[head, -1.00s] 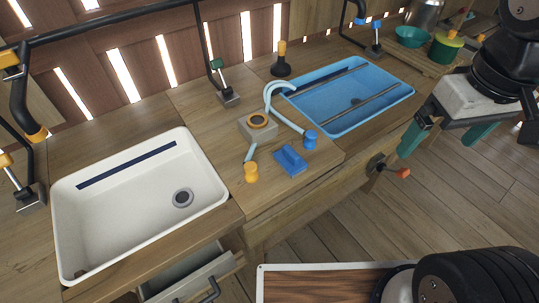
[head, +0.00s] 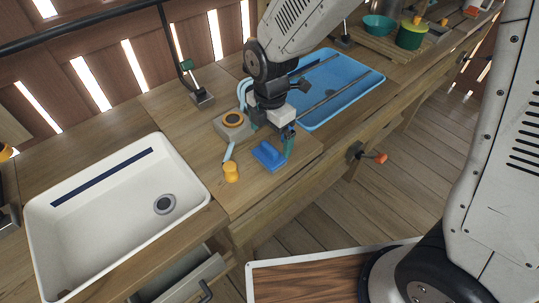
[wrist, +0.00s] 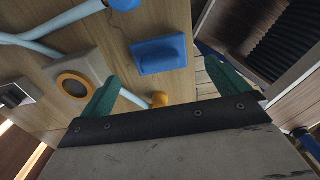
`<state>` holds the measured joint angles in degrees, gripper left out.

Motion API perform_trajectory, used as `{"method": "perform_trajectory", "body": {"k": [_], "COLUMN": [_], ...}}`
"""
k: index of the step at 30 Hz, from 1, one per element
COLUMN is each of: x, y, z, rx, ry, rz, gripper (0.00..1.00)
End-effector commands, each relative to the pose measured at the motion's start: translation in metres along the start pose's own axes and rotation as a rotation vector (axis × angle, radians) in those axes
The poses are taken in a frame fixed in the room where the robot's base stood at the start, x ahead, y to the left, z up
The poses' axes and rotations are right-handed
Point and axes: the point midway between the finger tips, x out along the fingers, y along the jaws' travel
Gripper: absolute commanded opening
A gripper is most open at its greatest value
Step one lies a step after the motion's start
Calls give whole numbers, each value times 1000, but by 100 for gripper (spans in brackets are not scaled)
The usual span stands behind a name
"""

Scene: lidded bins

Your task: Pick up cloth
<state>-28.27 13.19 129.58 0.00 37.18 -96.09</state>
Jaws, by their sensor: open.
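No plain cloth shows. A small blue piece with a raised ridge (head: 268,155) lies on the wooden counter between the two sinks, and may be the cloth. It also shows in the wrist view (wrist: 158,54), beyond the fingertips and roughly between them, with nothing covering it there. My gripper (head: 275,138) has teal fingers and hangs over the counter just behind and above the blue piece. In the wrist view my gripper (wrist: 164,82) has its fingers wide apart with nothing between them. I cannot tell the exact height gap.
A yellow knob (head: 231,172) and a grey tap base (head: 233,124) with pale blue pipes stand close to the blue piece. A white sink (head: 110,222) is at left, a blue sink (head: 345,105) behind the arm. The counter's front edge is near.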

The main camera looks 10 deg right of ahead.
Motion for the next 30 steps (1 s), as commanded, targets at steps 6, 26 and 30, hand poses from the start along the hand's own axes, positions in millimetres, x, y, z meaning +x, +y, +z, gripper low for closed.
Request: {"method": "perform_trajectory", "body": {"k": [6,26,30], "x": [26,67,66], "y": [-1,1,1], "z": [-1,-3,-3], "rx": [2,5,5], "ry": [0,0,0], "rz": [-4,-1,-1], "gripper": [100,75,52]}}
